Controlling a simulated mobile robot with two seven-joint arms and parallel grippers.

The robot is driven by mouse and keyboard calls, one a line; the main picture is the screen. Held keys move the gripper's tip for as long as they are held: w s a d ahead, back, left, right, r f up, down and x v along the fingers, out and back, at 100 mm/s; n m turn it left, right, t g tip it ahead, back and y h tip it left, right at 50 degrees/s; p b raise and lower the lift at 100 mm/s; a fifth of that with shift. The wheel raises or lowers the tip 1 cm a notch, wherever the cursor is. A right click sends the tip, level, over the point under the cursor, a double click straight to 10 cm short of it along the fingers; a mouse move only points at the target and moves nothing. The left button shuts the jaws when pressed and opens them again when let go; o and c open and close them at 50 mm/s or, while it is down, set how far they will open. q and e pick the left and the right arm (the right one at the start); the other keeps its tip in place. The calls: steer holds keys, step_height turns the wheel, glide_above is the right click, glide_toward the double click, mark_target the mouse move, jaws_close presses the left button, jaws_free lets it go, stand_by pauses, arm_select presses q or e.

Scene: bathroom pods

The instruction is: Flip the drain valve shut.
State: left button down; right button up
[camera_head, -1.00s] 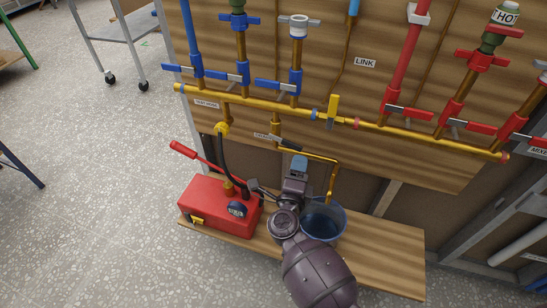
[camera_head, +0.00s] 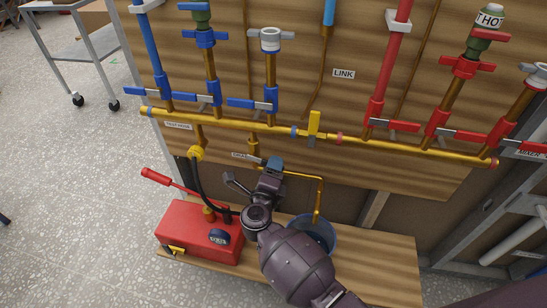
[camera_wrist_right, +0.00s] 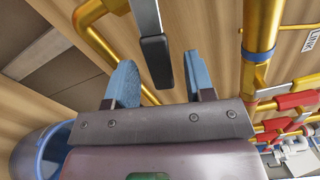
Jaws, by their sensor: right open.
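The drain valve (camera_head: 253,149) sits on a short brass drop pipe under the yellow manifold, beside a small label. Its handle is mostly hidden behind my right gripper in the head view. In the right wrist view a flat grey lever with a black grip (camera_wrist_right: 155,58) comes down from the top, its end just ahead of the gap between the blue-padded fingers. My right gripper (camera_head: 273,166) is open and empty, close below the valve; its two fingers also show in the right wrist view (camera_wrist_right: 160,85). I cannot tell whether it touches the lever. My left gripper is out of view.
A blue bucket (camera_head: 318,228) stands under the brass outlet pipe (camera_head: 320,195). A red pump box (camera_head: 190,232) with a black hose stands to the left on the wooden shelf (camera_head: 390,262). Blue and red valves line the manifold (camera_head: 370,144) above.

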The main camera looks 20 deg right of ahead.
steer(key=shift+w+d, duration=0.4)
steer(key=shift+w, duration=0.2)
jaws_close()
